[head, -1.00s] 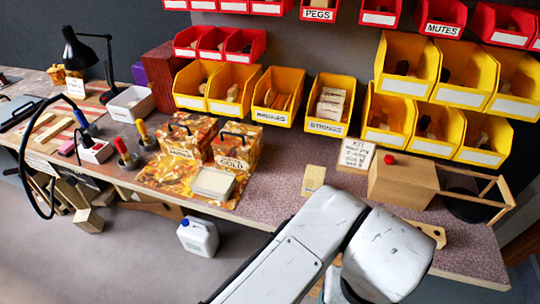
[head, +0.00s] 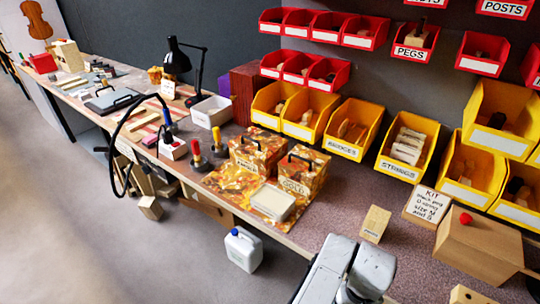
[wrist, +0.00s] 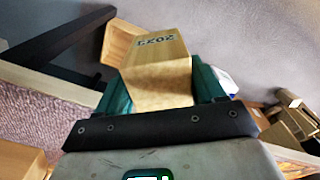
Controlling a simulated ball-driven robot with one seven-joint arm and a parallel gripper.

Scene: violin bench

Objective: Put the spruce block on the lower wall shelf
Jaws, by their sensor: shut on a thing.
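In the wrist view a pale wooden block (wrist: 158,62) with dark stamped characters sits between the green fingers of my gripper (wrist: 160,88). The gripper is shut on it. The stamp is inverted and hard to read, but I take this as the spruce block. The block's lower end is hidden by the gripper. In the head view only part of my arm shows at the bottom; the gripper and the held block are out of that view. I cannot make out the lower wall shelf in either view.
The bench (head: 335,212) runs along the wall, with another small wooden block (head: 375,223), decorated tins (head: 258,152) and a wooden box (head: 478,245) on it. Yellow bins (head: 352,128) and red bins (head: 415,40) hang above. A white canister (head: 243,248) stands on clear floor.

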